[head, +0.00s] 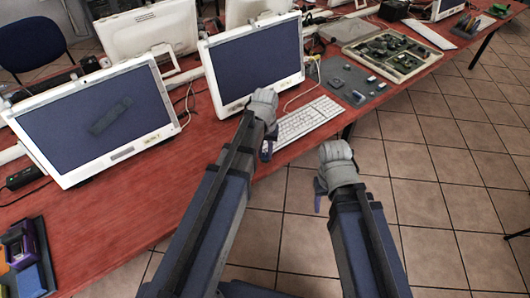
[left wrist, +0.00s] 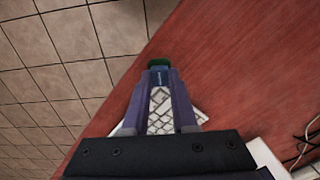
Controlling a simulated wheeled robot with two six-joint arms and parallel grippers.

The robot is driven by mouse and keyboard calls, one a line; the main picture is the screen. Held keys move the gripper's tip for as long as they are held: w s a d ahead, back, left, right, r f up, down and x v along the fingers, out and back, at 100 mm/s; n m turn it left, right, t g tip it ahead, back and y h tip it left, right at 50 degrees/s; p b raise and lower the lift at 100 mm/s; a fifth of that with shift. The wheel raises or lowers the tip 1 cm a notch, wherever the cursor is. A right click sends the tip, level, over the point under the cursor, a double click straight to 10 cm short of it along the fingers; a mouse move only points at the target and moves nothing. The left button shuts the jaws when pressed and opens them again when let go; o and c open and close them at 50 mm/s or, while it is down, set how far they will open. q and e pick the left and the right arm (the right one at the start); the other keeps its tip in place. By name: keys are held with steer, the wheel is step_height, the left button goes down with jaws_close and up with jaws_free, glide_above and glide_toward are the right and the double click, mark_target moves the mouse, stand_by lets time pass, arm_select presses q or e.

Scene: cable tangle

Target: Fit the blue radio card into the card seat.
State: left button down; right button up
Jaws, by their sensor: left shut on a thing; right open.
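My left gripper (left wrist: 159,82) is shut on a small blue piece with a dark green end, the blue radio card (left wrist: 159,74), held between the fingertips. In the head view my left gripper (head: 266,150) is over the table's front edge, at the left end of the white keyboard, and the card is not clear there. My right gripper (head: 318,203) is open and empty in front of the table, above the floor. I cannot make out the card seat for sure; a dark mat (head: 338,72) with small parts lies right of the keyboard.
The white keyboard (head: 308,120) lies near the front edge. A pale tray (head: 425,67) with green boards stands beyond the mat. Two monitors (head: 98,118) (head: 252,62) stand behind. A dark bin (head: 40,240) with coloured items is at lower left. Red table (head: 130,200) is bare between.

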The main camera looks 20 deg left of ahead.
mark_target(266, 155)
arm_select(q)
step_height(266, 155, up, 7)
steer(key=p, duration=0.6)
steer(key=shift+r, duration=0.1)
arm_select(e)
step_height(266, 155, up, 7)
steer(key=shift+c, duration=0.4)
arm_select(q)
steer(key=shift+w+d, duration=0.1)
arm_select(e)
steer(key=shift+d, duration=0.1)
